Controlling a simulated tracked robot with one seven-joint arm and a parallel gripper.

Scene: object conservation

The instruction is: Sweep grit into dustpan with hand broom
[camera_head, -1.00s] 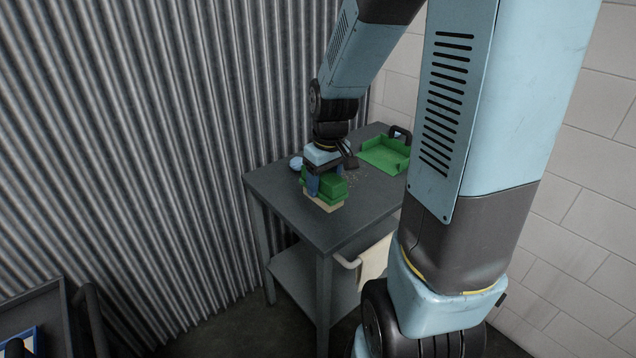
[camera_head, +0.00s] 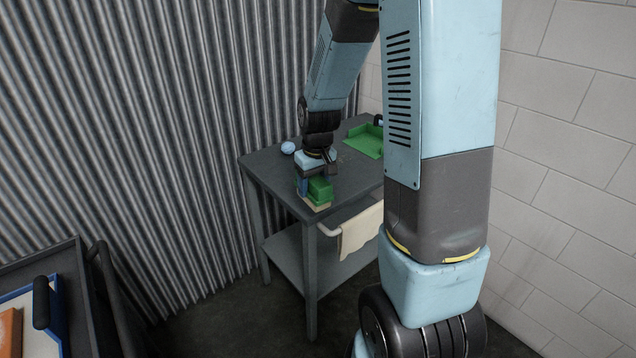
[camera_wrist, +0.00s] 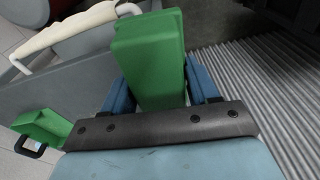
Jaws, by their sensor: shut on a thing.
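My gripper (camera_head: 314,176) is shut on the hand broom (camera_head: 320,189), a green block with pale bristles (camera_head: 317,207) underneath. The broom is low over the near end of the dark table; I cannot tell if the bristles touch it. In the wrist view, the broom's green body (camera_wrist: 152,62) sits between the blue fingers (camera_wrist: 160,92). The green dustpan (camera_head: 363,141) lies at the table's far right, partly hidden by my arm, apart from the broom. It also shows in the wrist view (camera_wrist: 44,125) with its black handle. The grit is too small to make out clearly.
The grey table (camera_head: 264,168) has a lower shelf and a side rail with a cream cloth (camera_head: 360,227). A light blue round object (camera_head: 288,148) sits near its left edge. A corrugated wall stands behind.

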